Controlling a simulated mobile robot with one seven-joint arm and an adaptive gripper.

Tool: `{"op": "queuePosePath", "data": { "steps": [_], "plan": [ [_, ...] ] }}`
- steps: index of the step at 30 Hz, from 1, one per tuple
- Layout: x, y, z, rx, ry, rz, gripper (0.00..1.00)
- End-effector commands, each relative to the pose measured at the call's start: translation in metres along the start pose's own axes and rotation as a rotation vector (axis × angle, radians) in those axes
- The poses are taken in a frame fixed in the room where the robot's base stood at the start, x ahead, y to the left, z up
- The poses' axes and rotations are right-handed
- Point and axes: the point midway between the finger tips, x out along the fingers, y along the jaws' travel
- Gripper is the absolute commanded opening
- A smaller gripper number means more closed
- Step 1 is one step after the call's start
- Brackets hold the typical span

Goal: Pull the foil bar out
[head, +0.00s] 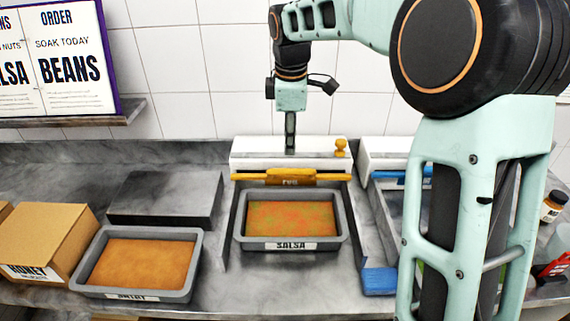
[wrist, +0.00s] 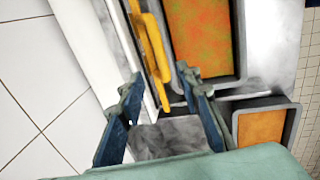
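The foil bar (head: 291,177) is a yellow-orange bar with a raised, lettered middle along the front of a white dispenser (head: 262,147), just behind the salsa tray. In the wrist view the yellow bar (wrist: 154,58) runs steeply up the picture, its near end between my fingers in the picture. My gripper (head: 290,151) points down near the dispenser's top, left of a small yellow knob (head: 340,148). The wrist view shows my gripper (wrist: 160,86) open, with nothing held. It appears above the bar and apart from it; the exact height is hard to tell.
The grey salsa tray (head: 291,246) stands in front of the dispenser. Another filled tray (head: 192,276) and a cardboard box (head: 50,237) stand left. A second dispenser with a blue bar (head: 384,174) is at right, partly behind my arm. A grey slab (head: 165,195) lies back left.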

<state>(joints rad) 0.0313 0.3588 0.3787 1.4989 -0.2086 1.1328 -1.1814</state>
Motion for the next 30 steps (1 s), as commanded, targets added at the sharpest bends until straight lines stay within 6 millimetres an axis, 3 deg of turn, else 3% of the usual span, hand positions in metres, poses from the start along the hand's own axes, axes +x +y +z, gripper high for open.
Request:
{"op": "queuePosePath", "data": {
  "steps": [5,18,24,30],
  "plan": [
    [0.015,-0.001,0.0,-0.004,-0.001,-0.003,0.32],
    [0.091,-0.001,0.0,-0.003,0.0,-0.004,0.32],
    [0.106,0.0,0.0,-0.002,-0.001,-0.001,0.32],
    [0.108,0.0,0.0,-0.002,0.0,0.0,0.32]
  ]
}}
